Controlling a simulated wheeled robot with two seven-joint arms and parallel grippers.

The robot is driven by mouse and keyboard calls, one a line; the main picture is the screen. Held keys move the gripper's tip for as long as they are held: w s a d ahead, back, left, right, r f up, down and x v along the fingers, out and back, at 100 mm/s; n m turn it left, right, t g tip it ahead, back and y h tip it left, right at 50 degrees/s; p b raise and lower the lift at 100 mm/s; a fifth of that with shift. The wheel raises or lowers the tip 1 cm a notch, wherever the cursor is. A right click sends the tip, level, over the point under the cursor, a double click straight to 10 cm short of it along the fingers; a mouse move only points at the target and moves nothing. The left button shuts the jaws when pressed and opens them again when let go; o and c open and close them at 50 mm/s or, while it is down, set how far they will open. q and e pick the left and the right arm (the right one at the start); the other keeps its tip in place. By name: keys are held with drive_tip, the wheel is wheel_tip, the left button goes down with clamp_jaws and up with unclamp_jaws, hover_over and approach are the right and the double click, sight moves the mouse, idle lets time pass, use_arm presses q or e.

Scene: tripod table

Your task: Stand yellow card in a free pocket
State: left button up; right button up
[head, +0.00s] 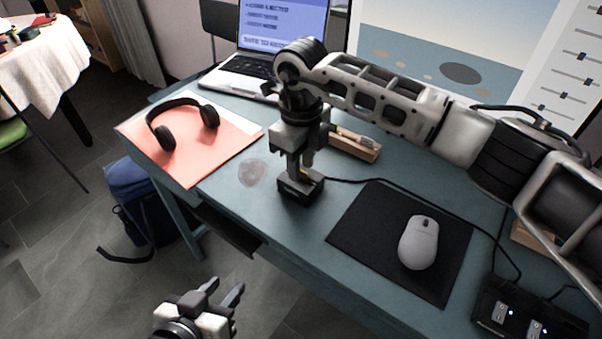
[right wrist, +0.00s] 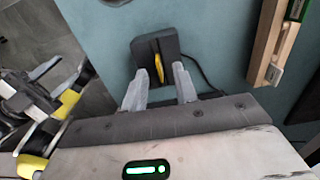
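The yellow card (right wrist: 159,68) shows as a thin upright strip at the slot of a small black block (right wrist: 143,49). In the head view, a bit of the card (head: 304,175) shows just above the black block (head: 300,189) on the table. My right gripper (right wrist: 160,78) is above the block, pointing down. Its fingers are apart on either side of the card, with gaps visible. How deep the card sits is hidden. In the head view, my right gripper (head: 299,169) partly covers the card. My left gripper (head: 222,289) is open and empty, off the table's front edge.
A wooden holder (head: 362,150) lies behind the block. A black mat (head: 370,235) with a grey mouse (head: 419,243) is to the right, and headphones (head: 165,137) lie on a salmon folder (head: 226,148) to the left. A laptop (head: 240,80) stands behind.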

drive_tip(key=shift+f, duration=0.4)
drive_tip(key=c, duration=0.6)
clamp_jaws()
drive_tip(key=shift+r, duration=0.1)
